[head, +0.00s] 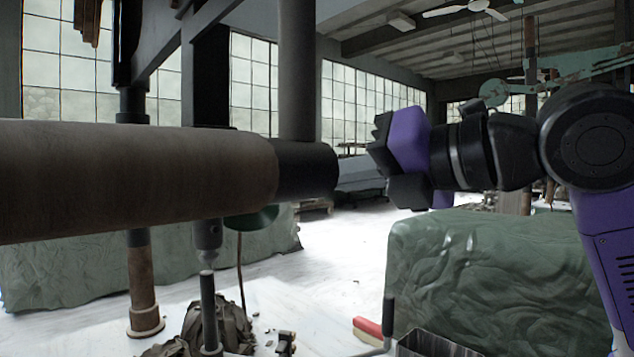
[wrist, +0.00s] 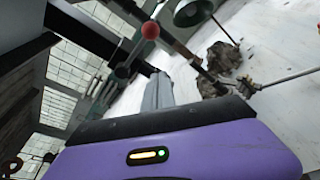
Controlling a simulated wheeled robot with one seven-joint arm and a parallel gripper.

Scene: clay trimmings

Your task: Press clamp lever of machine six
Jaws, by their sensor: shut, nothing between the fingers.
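In the wrist view, a thin dark rod with a red ball knob (wrist: 151,30) rises beyond my gripper (wrist: 158,85); it looks like a lever. No number shows on it, so I cannot tell whether it is machine six's clamp lever. The grey fingers are shut and empty, and they look apart from the knob. In the head view, my gripper (head: 381,160) points left, near the dark end of a thick brown horizontal cylinder (head: 140,175). The red ball is not seen there.
Green-covered blocks stand at the right (head: 490,265) and back left (head: 60,265). A brown clay heap (head: 228,325) lies by an upright rod. A dark green lamp shade (wrist: 194,10) is near the knob. Pale floor (head: 335,245) is open between the blocks.

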